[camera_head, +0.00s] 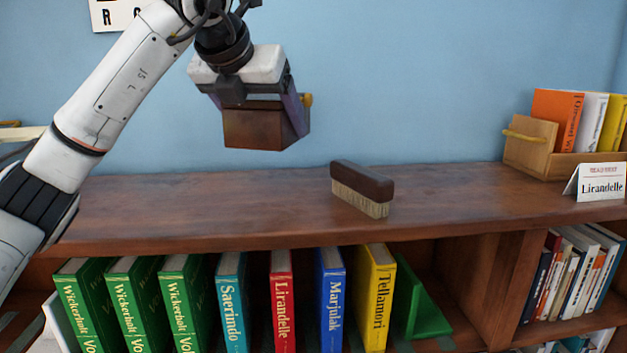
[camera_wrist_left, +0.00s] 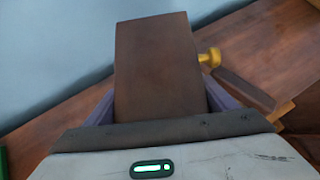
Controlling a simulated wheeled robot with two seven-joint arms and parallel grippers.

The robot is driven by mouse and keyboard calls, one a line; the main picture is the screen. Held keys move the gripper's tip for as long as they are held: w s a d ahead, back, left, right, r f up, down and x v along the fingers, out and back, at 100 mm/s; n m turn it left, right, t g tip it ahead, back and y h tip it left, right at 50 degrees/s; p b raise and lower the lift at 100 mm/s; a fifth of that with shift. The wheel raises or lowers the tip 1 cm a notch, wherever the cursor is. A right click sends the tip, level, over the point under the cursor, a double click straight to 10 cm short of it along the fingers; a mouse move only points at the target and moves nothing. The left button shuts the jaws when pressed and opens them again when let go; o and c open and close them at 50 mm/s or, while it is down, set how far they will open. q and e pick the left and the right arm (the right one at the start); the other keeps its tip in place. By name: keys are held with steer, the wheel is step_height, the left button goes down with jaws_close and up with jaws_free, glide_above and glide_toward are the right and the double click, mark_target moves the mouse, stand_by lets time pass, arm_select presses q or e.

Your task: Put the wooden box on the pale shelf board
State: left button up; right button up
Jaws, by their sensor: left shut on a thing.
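The wooden box (camera_head: 253,128) is dark brown with a yellow knob on one side. My left gripper (camera_head: 265,104) is shut on it and holds it in the air above the brown bookcase top, left of the brush. In the left wrist view the box (camera_wrist_left: 158,70) sits between the purple fingers, its knob (camera_wrist_left: 209,57) sticking out to the right. A pale flat board (camera_head: 22,134) shows at the left edge, partly hidden by my left arm; I cannot tell if it is the pale shelf board. My right gripper is not in view.
A brush (camera_head: 362,188) lies on the bookcase top (camera_head: 200,205). At the right stand a wooden book bin (camera_head: 528,143) and a sign card (camera_head: 600,182). Several books fill the shelf below, with a green bookend (camera_head: 418,305). The top left of the brush is clear.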

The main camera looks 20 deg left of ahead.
arm_select(q)
steer(key=f, duration=0.5)
steer(key=shift+s+a+f, duration=0.1)
steer(key=shift+s, duration=0.25)
step_height(320, 180, down, 4)
steer(key=shift+r+b, duration=0.25)
steer(key=shift+b, duration=0.1)
steer(key=shift+f, duration=0.3)
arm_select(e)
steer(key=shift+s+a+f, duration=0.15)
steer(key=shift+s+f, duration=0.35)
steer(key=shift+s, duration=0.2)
arm_select(q)
steer(key=shift+f, duration=0.15)
steer(key=o, duration=1.5)
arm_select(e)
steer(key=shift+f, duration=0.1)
